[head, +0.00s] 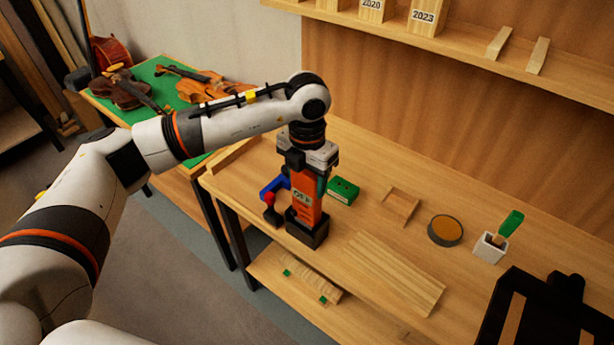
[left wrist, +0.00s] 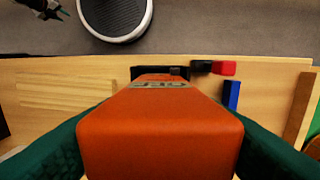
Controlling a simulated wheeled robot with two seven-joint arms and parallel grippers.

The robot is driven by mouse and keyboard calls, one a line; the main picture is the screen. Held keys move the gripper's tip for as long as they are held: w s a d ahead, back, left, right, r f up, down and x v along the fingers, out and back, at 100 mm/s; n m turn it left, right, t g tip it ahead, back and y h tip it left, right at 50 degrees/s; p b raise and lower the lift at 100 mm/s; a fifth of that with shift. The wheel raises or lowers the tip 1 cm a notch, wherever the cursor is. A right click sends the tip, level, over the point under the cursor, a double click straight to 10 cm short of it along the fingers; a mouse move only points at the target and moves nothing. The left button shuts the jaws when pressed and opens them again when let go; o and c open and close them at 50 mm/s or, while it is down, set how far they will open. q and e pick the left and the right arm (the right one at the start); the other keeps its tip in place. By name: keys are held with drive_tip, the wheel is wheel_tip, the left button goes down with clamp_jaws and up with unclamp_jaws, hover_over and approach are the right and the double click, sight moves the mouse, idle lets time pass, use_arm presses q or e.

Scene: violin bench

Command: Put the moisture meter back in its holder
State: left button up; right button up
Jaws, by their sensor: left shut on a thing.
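The moisture meter (head: 306,203) is orange with a small grey display and stands about upright. My left gripper (head: 311,168) points down and is shut on its upper part. In the left wrist view the meter (left wrist: 160,130) fills the middle between two dark green finger pads. The black holder (head: 307,230) is a block on the bench, directly below the meter. The meter's lower end meets or overlaps the holder; how deep it sits is hidden. The holder's edge (left wrist: 148,73) shows beyond the meter. What looks like my right gripper (left wrist: 45,8) shows small at the wrist view's top left.
A red-and-black tool (head: 269,204) and a blue piece (head: 273,186) lie close left of the holder. A green block (head: 343,190) is behind it at right. Wooden strips (head: 395,272), a round tin (head: 445,230) and a white pot (head: 490,248) stand further right.

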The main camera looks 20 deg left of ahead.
use_arm(q)
drive_tip(key=shift+f+b, duration=1.2)
drive_tip(key=shift+f, duration=0.25)
drive_tip(key=o, duration=1.5)
